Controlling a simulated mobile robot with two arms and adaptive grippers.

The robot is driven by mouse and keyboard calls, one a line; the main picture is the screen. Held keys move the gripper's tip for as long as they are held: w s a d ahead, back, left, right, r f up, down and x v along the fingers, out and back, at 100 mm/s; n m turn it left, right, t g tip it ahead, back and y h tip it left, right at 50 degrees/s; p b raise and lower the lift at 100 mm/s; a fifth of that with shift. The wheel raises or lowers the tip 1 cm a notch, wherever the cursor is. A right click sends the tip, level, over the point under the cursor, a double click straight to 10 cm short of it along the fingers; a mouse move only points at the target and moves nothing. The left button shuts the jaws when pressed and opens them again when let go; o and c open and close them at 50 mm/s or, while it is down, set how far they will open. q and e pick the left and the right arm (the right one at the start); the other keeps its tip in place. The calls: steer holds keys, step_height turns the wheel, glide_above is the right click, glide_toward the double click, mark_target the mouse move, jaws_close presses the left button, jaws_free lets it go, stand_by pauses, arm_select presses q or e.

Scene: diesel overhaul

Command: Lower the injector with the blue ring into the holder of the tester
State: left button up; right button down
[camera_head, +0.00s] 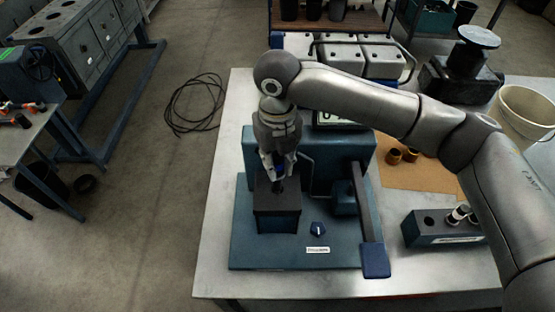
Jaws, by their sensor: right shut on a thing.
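The tester (335,252) is a teal machine with a flat base on the metal table, with a lever at its right side. Its holder (277,222) is a dark block at the left of the base. My right gripper (278,170) points down over the holder and is shut on the injector with the blue ring (279,184). Only a dark piece with a bit of blue shows below the fingers. The injector's lower end is at the top of the holder; I cannot tell how deep it sits. My left gripper is out of view.
A dark rack (430,238) with an empty hole and silvery parts stands at the right. Small brass pieces (394,156) lie on a brown mat (412,178). A white bucket (522,118) stands at the far right. My right arm spans the table's right side.

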steer(key=shift+f, duration=0.15)
steer(key=shift+f+b, duration=0.45)
steer(key=shift+f, duration=1.1)
steer(key=shift+p, duration=0.4)
steer(key=shift+f, duration=0.2)
steer(key=shift+f+b, duration=0.65)
steer(key=shift+f, duration=0.5)
